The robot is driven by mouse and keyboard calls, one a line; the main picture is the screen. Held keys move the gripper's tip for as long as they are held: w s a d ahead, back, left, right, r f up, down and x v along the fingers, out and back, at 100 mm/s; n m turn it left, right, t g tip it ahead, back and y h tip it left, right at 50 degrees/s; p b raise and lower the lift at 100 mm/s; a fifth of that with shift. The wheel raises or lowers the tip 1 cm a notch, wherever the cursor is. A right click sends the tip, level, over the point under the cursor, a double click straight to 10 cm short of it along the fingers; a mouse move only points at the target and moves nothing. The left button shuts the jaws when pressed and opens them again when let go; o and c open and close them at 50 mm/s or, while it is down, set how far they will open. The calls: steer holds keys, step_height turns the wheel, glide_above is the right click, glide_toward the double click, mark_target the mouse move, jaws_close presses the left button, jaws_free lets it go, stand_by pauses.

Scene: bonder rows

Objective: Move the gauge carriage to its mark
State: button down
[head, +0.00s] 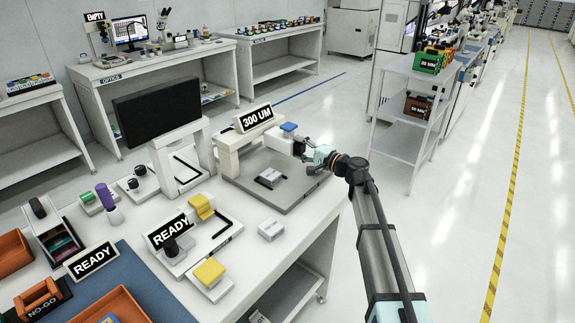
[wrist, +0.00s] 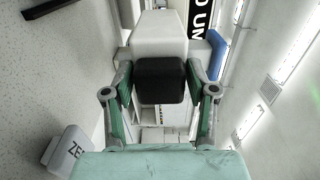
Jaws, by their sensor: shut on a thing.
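The gauge carriage (head: 279,141) is a pale block on a white bridge stand (head: 229,160), below and beside a sign reading "300 UM" (head: 255,118). A black knob (wrist: 160,80) sticks out of the pale body (wrist: 160,35) in the wrist view. My gripper (head: 312,155) is at the right end of the bridge, its fingers on both sides of the knob, shut on it. The wrist view also shows my gripper (wrist: 160,105) around the knob. I cannot make out a mark for the carriage.
A grey plate (head: 285,195) with a small metal block (head: 270,178) lies under the bridge. A white box (head: 271,229) stands in front. A black monitor (head: 157,110) is left of the bridge. A shelf cart (head: 405,125) stands behind right. The floor on the right is clear.

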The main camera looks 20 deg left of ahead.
steer(key=shift+w+d+f, duration=0.1)
steer(key=shift+w+d, duration=0.15)
steer(key=shift+w, duration=0.65)
steer(key=shift+w+d+r, duration=0.1)
steer(key=shift+w+r, duration=0.05)
steer(key=shift+r, duration=0.05)
steer(key=c, duration=0.5)
jaws_free()
steer(key=shift+w, duration=0.1)
steer(key=shift+c, duration=0.2)
steer(key=shift+d+f, duration=0.1)
steer(key=shift+s+d, duration=0.3)
steer(key=shift+d, duration=0.1)
steer(key=v, duration=1.1)
steer(key=shift+w, duration=0.1)
